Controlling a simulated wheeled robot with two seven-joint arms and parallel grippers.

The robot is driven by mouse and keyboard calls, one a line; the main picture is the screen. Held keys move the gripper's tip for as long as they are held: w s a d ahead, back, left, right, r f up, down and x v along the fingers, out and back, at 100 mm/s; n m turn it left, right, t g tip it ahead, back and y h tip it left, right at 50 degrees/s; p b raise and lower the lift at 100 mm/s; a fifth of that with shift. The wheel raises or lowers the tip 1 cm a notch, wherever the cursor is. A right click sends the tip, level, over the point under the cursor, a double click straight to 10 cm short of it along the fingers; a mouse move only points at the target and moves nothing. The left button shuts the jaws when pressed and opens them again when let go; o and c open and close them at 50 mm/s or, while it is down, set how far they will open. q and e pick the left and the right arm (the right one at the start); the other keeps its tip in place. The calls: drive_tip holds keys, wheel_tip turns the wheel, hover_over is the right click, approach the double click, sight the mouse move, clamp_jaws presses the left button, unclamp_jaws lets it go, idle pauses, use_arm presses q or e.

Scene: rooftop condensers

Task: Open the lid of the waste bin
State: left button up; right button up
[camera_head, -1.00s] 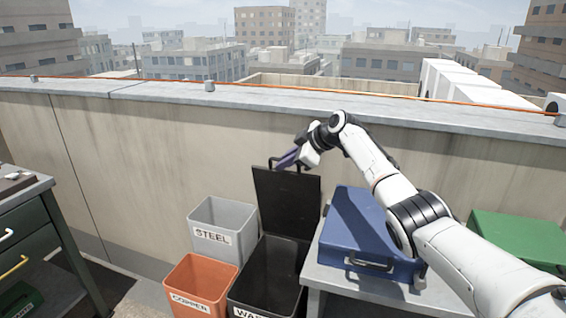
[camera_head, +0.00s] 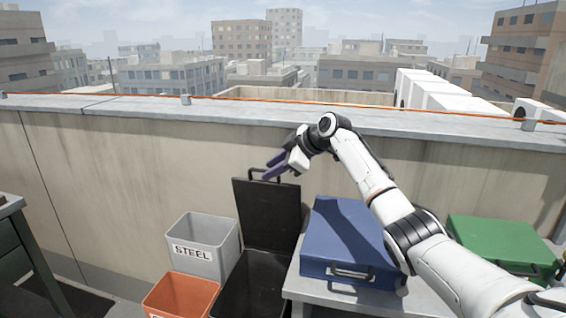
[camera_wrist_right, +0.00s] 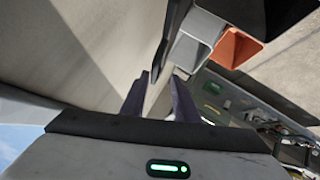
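The waste bin (camera_head: 252,290) is a black box at the bottom of the head view. Its black lid (camera_head: 267,214) stands upright at the bin's back, before the parapet wall, and the bin's mouth is uncovered. A loop handle (camera_head: 264,172) sits on the lid's top edge. My right gripper (camera_head: 272,165) is just above this handle and looks apart from it. Its two purple fingers are spread with a gap between them, also in the right wrist view (camera_wrist_right: 159,98), where nothing is between them. My left gripper is not in view.
A grey STEEL bin (camera_head: 204,247) and an orange bin (camera_head: 181,296) stand left of the waste bin. A blue toolbox (camera_head: 345,238) lies on a grey table to the right, under my right arm. A green case (camera_head: 497,243) is farther right. The parapet wall (camera_head: 120,180) runs behind.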

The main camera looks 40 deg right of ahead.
drive_tip(key=v, duration=0.5)
drive_tip(key=shift+s+r, duration=0.25)
drive_tip(key=shift+s, duration=0.1)
